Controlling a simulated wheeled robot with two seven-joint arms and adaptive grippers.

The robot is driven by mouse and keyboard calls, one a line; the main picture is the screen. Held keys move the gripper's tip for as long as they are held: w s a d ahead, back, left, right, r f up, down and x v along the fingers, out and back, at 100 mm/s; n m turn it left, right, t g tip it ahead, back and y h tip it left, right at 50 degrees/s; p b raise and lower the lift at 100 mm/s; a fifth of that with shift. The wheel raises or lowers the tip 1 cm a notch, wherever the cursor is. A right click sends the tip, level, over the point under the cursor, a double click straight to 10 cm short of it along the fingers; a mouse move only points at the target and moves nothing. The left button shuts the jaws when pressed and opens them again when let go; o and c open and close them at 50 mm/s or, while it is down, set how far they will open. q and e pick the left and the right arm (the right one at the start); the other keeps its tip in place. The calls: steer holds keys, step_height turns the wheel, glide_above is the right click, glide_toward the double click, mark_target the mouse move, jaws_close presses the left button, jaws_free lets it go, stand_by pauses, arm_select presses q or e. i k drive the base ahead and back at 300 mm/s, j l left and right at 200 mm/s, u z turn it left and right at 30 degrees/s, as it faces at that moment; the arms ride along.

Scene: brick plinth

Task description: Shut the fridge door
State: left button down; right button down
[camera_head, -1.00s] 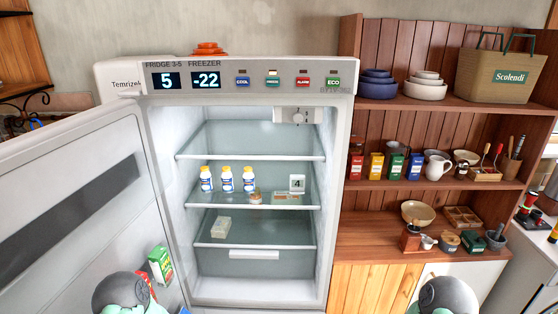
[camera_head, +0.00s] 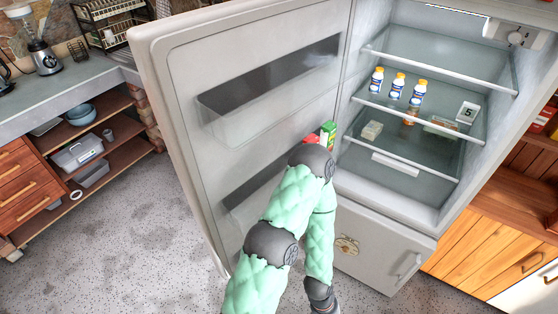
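The white fridge door (camera_head: 185,110) stands wide open on the left of the head view. Its inner side faces me and its free edge is at the far left. The lit fridge interior (camera_head: 425,55) is open at the right, with the hinge side between them. One of my green arms rises in front of the door's lower inner side, bends at a grey joint and runs down again. It hides part of the door's lower shelf. I cannot tell whether it touches the door.
Several white bottles (camera_head: 397,86) stand on a fridge shelf. A green carton (camera_head: 328,133) sits in the door shelf, partly behind my arm. The freezer door (camera_head: 375,250) below is shut. A counter (camera_head: 60,95) with open shelves stands left. Speckled floor (camera_head: 120,230) is clear beside the door.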

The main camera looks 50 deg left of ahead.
mark_target(232, 88)
steer(key=k+j+z, duration=0.2)
steer(key=k+j, duration=0.15)
steer(key=k, duration=0.15)
steer(key=k+j+z, duration=0.25)
steer(key=k, duration=0.3)
steer(key=k+j, duration=0.2)
steer(key=j, duration=0.2)
steer(key=k+j+z, duration=0.1)
steer(key=j, duration=0.3)
steer(key=k+j, duration=0.1)
steer(key=j, duration=0.95)
steer(key=k+j, duration=0.15)
steer(key=j, duration=0.35)
steer(key=k+j, duration=0.1)
steer(key=j, duration=0.4)
